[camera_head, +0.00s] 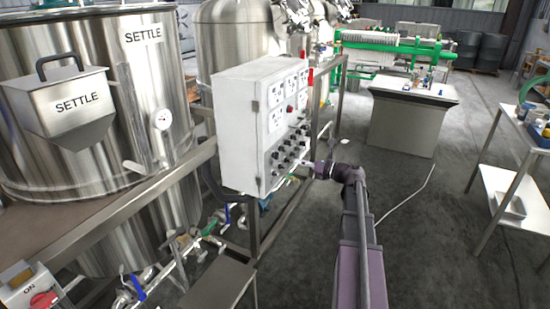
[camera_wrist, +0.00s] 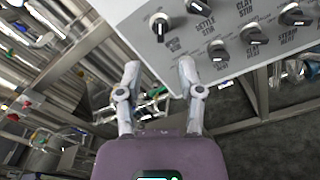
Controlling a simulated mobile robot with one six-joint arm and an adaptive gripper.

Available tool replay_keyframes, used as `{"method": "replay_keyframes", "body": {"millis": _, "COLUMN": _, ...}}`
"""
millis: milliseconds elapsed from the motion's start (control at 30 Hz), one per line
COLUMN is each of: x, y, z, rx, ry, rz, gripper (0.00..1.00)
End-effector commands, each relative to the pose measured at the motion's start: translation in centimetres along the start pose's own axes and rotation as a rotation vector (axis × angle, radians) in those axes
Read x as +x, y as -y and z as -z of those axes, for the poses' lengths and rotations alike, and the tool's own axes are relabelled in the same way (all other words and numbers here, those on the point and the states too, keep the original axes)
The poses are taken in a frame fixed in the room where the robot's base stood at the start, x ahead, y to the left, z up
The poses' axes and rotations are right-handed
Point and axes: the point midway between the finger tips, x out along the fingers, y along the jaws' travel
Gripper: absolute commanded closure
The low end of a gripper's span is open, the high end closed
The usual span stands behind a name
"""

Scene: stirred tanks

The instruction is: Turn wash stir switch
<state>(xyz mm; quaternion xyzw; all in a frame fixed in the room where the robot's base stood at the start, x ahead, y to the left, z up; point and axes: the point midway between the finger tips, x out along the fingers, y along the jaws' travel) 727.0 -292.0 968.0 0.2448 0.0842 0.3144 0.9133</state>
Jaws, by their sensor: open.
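The white control panel (camera_head: 262,130) carries rows of black knobs on its front. In the wrist view its lower edge shows several knobs. The leftmost knob (camera_wrist: 159,27) has a small, blurred label that seems to read wash stir. A settle stir knob (camera_wrist: 199,7) is to its right. My gripper (camera_wrist: 158,68) is open and empty, its two fingers apart just below the panel's lower edge. The leftmost knob lies above the gap between the fingers, and neither finger touches it. In the head view my gripper (camera_head: 308,169) is at the panel's lower right and is small.
A steel settle tank (camera_head: 160,60) stands at left. The floor to the right (camera_head: 420,220) is mostly open.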

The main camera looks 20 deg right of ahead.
Motion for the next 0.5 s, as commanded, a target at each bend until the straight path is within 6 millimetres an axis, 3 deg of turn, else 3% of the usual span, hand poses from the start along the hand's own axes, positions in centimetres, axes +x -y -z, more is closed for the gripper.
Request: {"method": "replay_keyframes", "body": {"millis": 500, "x": 7.3, "y": 0.1, "z": 0.0, "rx": 0.0, "ry": 0.0, "rz": 0.0, "gripper": 0.51}}
